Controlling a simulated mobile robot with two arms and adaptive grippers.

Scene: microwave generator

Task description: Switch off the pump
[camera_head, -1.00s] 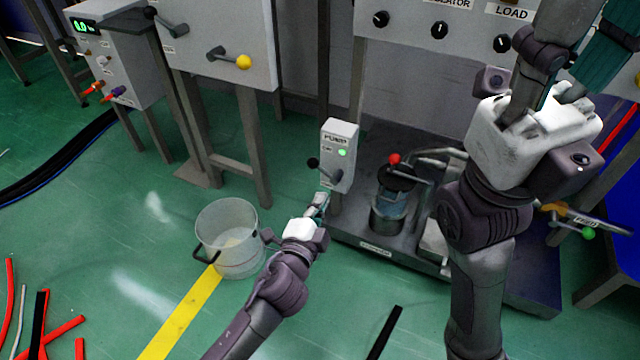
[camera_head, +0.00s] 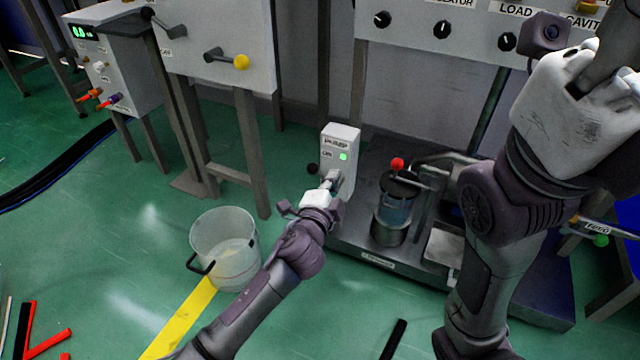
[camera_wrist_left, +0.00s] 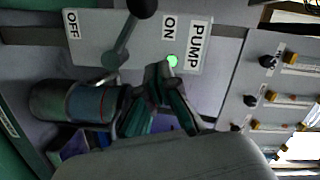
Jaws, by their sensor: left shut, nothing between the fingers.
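The pump box (camera_head: 352,138) is a pale box with a lit green lamp (camera_head: 343,156), labelled PUMP. Its lever ends in a black knob (camera_head: 312,169) that sticks out to the left. In the left wrist view the lever's grey shaft (camera_wrist_left: 120,48) lies between the OFF label (camera_wrist_left: 72,24) and the ON label (camera_wrist_left: 169,28). My left gripper (camera_head: 333,178) is shut and empty at the box front; in the left wrist view its fingertips (camera_wrist_left: 160,72) are on the ON side of the shaft, near the lamp. Contact cannot be told. My right gripper (camera_head: 575,98) is cut off at upper right.
A clear bucket (camera_head: 225,248) stands on the floor left of my left arm. A metal vessel with a red knob (camera_head: 397,164) stands right of the pump box. A panel with a yellow-knobbed lever (camera_head: 241,62) is at upper left.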

